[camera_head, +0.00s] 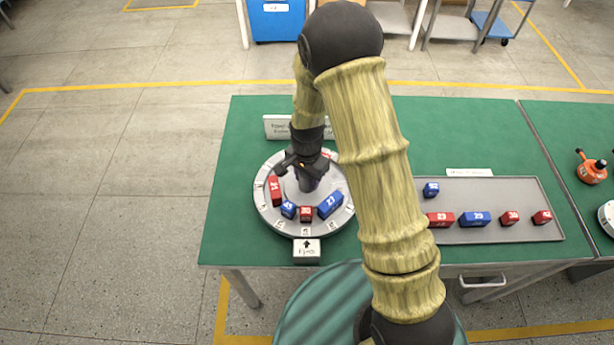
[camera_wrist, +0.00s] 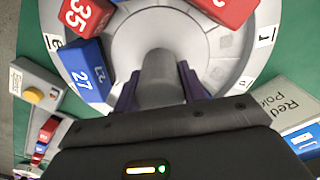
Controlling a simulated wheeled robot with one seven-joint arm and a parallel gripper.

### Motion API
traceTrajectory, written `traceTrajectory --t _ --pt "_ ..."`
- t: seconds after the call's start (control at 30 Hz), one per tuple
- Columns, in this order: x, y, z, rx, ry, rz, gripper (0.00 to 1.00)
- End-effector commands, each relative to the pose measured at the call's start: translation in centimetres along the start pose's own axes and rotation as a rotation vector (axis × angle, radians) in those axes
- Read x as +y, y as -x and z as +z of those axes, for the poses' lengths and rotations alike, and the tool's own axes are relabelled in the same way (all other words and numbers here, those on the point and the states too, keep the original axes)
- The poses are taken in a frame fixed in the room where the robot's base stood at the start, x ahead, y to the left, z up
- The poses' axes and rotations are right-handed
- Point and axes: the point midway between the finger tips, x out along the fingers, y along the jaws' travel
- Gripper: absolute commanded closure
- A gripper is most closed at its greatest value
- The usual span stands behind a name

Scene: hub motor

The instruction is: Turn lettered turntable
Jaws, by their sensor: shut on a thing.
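The round grey lettered turntable (camera_head: 268,213) sits on the green table, with letter tags around its rim and several red and blue numbered blocks on it. My gripper (camera_head: 308,182) is over its middle, pointing down. In the wrist view, my gripper's purple fingers (camera_wrist: 160,92) stand on both sides of a grey central post (camera_wrist: 159,68) and are shut on it. A blue block marked 27 (camera_wrist: 88,72) and a red block marked 35 (camera_wrist: 84,16) lie on the turntable (camera_wrist: 205,42). A white arrow sign (camera_head: 307,250) stands at its front edge. My wrist hides part of the disc.
A grey tray (camera_head: 500,190) with several red and blue blocks lies to the right, partly behind my arm. A white sign (camera_head: 278,127) stands behind the turntable. A box with a yellow button (camera_wrist: 33,95) shows in the wrist view. An orange object (camera_head: 592,168) is on the right table.

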Motion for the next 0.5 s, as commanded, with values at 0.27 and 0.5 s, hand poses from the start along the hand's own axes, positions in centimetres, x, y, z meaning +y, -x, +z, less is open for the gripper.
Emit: traceTrajectory --t 0.27,0.5 --pt "-0.09 0.09 0.0 0.001 -0.072 -0.001 1.0" --pt "-0.07 0.12 -0.02 0.002 -0.176 -0.001 1.0"
